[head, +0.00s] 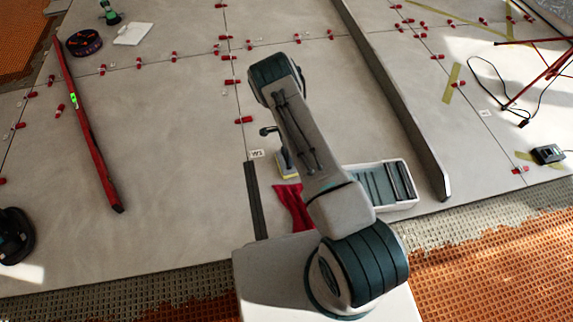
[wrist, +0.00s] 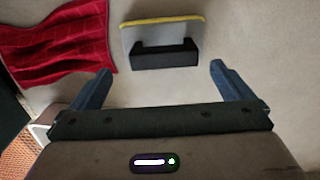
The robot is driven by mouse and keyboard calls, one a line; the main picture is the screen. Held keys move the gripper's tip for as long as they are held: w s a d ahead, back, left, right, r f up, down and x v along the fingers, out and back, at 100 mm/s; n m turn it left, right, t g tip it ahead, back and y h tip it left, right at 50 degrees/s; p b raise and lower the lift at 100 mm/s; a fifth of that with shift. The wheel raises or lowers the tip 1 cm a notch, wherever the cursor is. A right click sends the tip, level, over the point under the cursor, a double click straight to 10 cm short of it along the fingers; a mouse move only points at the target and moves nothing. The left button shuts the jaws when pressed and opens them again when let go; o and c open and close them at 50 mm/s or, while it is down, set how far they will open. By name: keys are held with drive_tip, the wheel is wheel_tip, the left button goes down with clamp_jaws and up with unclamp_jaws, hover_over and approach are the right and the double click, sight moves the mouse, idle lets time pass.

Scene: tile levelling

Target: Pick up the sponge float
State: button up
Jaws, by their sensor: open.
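The sponge float shows in the wrist view as a pale grey plate with a yellow edge (wrist: 140,34) and a black handle. It lies flat on the tiles. In the head view only a small yellow and grey part of the float (head: 287,166) shows, beside my arm, which hides the rest. My gripper (wrist: 160,72) is open and empty. Its two blue-grey fingers point toward the float, one to each side of the black handle in the picture, apart from it.
A red cloth (wrist: 55,42) lies left of the float; it also shows in the head view (head: 290,208). A white tray (head: 408,165) stands at the right, a dark bar (head: 255,200) at the left. A long grey straightedge (head: 395,100) and red level (head: 85,135) lie on the tiles.

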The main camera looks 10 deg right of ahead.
sight(282, 158)
drive_tip(key=f+b, duration=0.1)
drive_tip(key=f, duration=0.2)
drive_tip(key=f+b, duration=0.2)
drive_tip(key=shift+w+a+f, duration=0.1)
drive_tip(key=shift+w+f, duration=0.1)
drive_tip(key=shift+f, duration=0.2)
drive_tip(key=shift+r, duration=0.1)
drive_tip(key=c, duration=1.1)
